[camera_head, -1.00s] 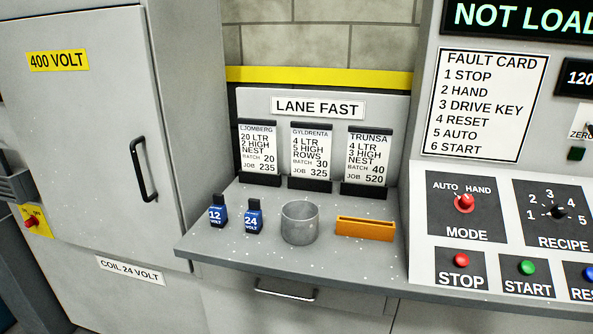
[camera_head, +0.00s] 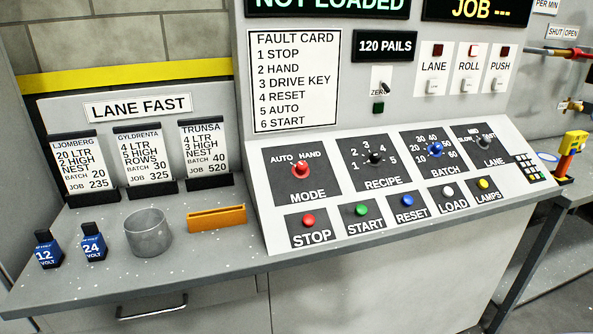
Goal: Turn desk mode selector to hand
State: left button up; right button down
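The mode selector (camera_head: 300,169) is a red knob on a dark plate marked AUTO, HAND and MODE, at the left end of the sloping desk panel. AUTO is printed above left of the knob and HAND above right. The knob is too small here to tell surely which word it points to. Neither of my grippers is in view, and nothing covers the knob.
Beside it are the recipe knob (camera_head: 375,158) and batch knob (camera_head: 435,149). Below are the red stop button (camera_head: 308,220) and green start button (camera_head: 362,210). A grey cup (camera_head: 148,234) and orange holder (camera_head: 217,217) stand on the left shelf. A fault card (camera_head: 294,80) hangs above.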

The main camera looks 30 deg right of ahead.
aim_at(301, 169)
jog(key=l+z, duration=0.2)
jog(key=l, duration=1.9)
